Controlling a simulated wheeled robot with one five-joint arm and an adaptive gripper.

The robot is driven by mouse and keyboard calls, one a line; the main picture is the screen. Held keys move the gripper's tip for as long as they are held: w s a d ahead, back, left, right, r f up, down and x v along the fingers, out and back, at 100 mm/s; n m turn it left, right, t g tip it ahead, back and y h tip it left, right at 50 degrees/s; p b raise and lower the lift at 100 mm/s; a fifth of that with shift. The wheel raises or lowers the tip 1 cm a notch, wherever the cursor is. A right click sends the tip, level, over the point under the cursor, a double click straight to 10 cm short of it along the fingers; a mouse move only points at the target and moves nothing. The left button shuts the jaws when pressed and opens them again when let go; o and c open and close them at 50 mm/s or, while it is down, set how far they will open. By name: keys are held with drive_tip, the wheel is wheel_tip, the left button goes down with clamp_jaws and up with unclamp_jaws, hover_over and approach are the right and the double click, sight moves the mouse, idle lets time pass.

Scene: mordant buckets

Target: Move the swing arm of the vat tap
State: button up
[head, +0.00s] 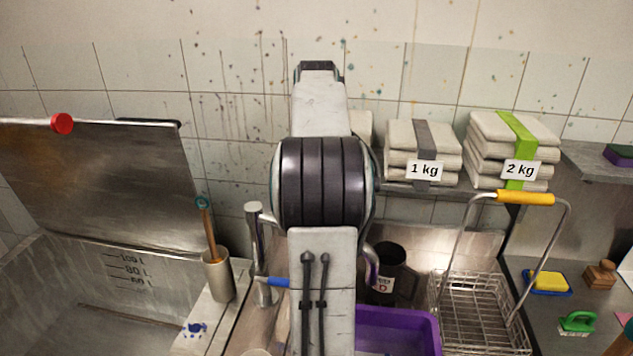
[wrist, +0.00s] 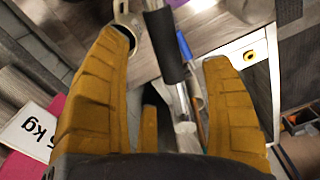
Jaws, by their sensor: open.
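The vat tap (head: 262,250) is an upright metal post with a blue lever (head: 275,282), just left of my arm in the head view. My arm hides the tap's middle; a curved metal piece (head: 373,265), perhaps its spout, shows on the right. I cannot tell whether the fingers touch any of this. My gripper is hidden in the head view.
The steel vat (head: 110,295) with its raised lid (head: 100,185) is on the left. A brush holder (head: 217,275) stands by the tap. A black pot (head: 390,275), a purple tub (head: 398,330) and a wire basket (head: 480,310) are on the right. Weighed cloth stacks (head: 510,150) sit on the shelf.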

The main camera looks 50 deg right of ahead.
drive_tip(key=shift+r, duration=2.3)
